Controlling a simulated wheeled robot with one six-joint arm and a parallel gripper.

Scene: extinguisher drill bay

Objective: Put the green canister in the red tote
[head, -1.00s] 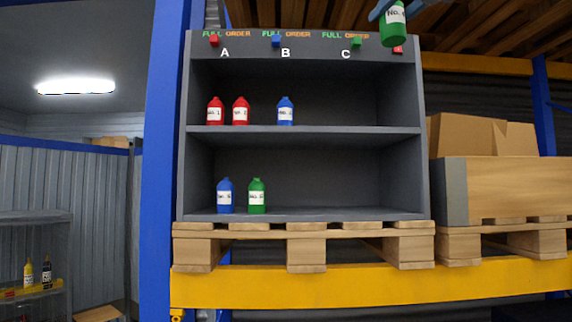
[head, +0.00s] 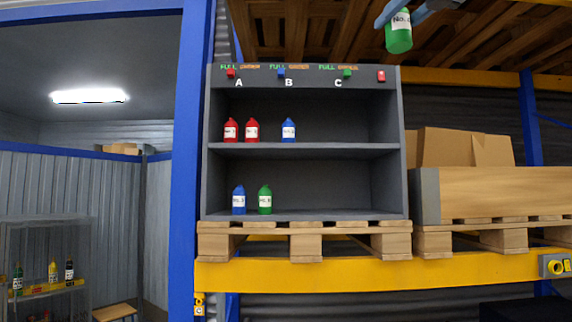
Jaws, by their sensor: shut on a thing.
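A green canister (head: 399,36) with a white label hangs at the top right of the head view. My gripper (head: 402,10), blue and partly cut off by the top edge, is shut on its upper part. The label is only partly readable. A second green canister (head: 265,201) stands upright on the lower shelf of the grey cabinet, right of a blue canister (head: 239,201). No red tote shows in the view.
The grey cabinet (head: 404,150) stands on a pallet on a yellow beam (head: 320,271). Its upper shelf holds two red canisters (head: 241,131) and a blue one (head: 288,131). A blue post (head: 185,160) is left, a wooden crate (head: 490,193) right. Small bottles (head: 53,272) stand lower left.

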